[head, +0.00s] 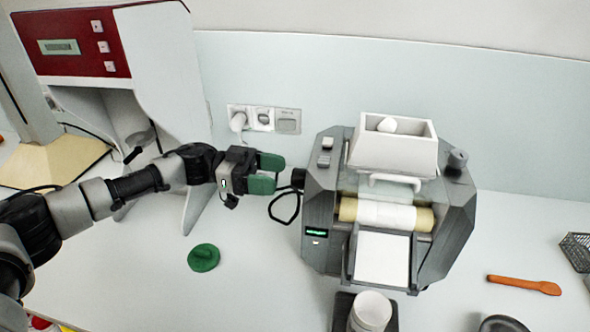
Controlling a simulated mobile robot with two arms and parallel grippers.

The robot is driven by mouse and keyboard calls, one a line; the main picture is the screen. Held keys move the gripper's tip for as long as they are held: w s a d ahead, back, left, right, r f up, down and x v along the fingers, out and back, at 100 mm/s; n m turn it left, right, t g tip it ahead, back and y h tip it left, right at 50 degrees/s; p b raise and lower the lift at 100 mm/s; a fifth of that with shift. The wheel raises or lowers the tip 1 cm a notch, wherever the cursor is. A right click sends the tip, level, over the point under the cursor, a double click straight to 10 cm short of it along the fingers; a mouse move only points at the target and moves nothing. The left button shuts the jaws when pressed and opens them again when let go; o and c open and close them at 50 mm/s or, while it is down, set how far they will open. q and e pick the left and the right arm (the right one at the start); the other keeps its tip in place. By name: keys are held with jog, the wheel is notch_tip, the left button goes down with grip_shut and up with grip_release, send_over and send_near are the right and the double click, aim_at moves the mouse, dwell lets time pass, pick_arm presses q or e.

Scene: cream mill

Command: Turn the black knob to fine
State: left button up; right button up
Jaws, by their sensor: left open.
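The grey mill (318,230) stands right of centre, with a white hopper, pale rollers and a small green display. A black knob (298,178) sticks out from the mill's left side. Another dark knob (457,162) stands on its top right; I cannot read any fine or coarse marks. My left gripper (276,173) has green fingers and is open, just left of the side knob and pointing at it. Whether the fingertips touch it I cannot tell. My right gripper is not in view.
A black cable (284,221) loops below the side knob. A green disc-shaped item (203,257) lies on the table. A red and white machine (155,60) stands back left.

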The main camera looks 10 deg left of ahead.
aim_at(295, 176)
pick_arm(q)
jog(key=d+p, duration=0.1)
jog(key=d, duration=0.4)
jog(key=shift+w, duration=0.1)
jog(key=shift+f, duration=0.1)
jog(key=c, duration=0.9)
